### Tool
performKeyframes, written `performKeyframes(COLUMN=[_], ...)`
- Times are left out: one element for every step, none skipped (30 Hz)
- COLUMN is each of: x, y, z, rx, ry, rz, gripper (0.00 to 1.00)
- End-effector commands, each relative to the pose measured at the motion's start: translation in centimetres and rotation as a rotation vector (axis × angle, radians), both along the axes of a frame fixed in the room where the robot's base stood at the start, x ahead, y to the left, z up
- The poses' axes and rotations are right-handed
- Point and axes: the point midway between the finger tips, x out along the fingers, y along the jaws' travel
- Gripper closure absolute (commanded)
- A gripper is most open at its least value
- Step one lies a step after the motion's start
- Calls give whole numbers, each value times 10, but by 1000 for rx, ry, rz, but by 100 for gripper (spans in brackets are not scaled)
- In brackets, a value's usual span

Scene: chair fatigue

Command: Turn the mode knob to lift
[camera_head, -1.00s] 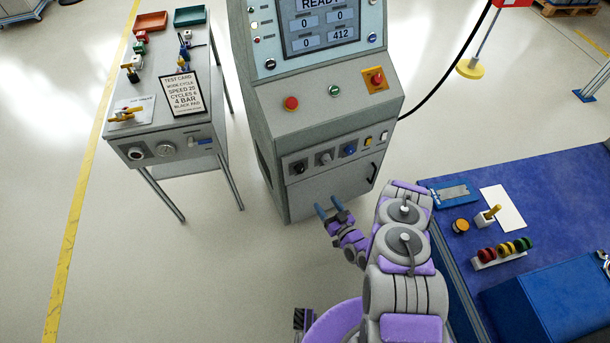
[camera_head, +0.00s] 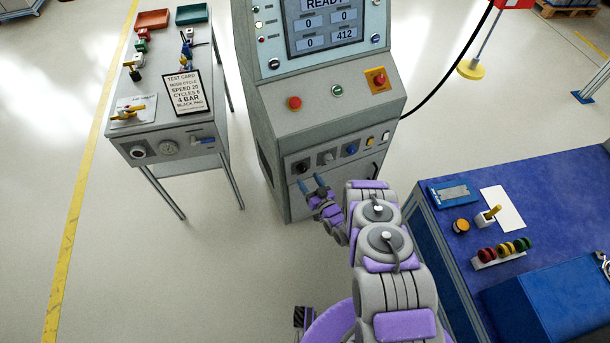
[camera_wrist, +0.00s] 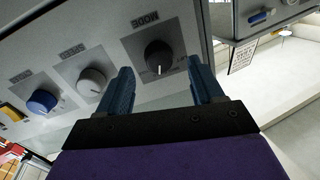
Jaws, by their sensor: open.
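The black mode knob (camera_wrist: 158,57) sits on a dark plate labelled MODE in the wrist view. Its white pointer line runs toward the bottom of that picture. It also shows at the left of the knob row on the grey machine (camera_head: 302,167) in the head view. My gripper (camera_wrist: 160,82) is open and empty. Its two blue fingers point at the panel, one on either side of the mode knob in the picture. The fingers look short of the knob. In the head view my gripper (camera_head: 313,184) is just below the knob row.
A grey speed knob (camera_wrist: 91,81) and a blue knob (camera_wrist: 43,102) are beside the mode knob. A blue bench (camera_head: 560,195) is at the right and a small side table (camera_head: 150,140) at the left.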

Motion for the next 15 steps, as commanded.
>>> performKeyframes(x=[7,11,16,19,22,25,27,28,30,31,31,32,32,32,32], y=[5,7,9,11,13,15,16,17,18,19,20,21,21,21,21], z=[0,1,0,0,0,0,0,0,0,0,0,0,0,0,0], rx=[1,2,2,2,1,1,1,1,2,1,1,1,1,1,1], ry=[-4,-5,-5,-5,-4,-3,-3,-3,-2,-2,-2,-2,-1,-1,-1], rz=[1,1,0,0,0,1,1,0,0,0,0,0,0,0,0], gripper=[34,34,34,34,34,34,34,34,34,34,34,34,34,34,34])
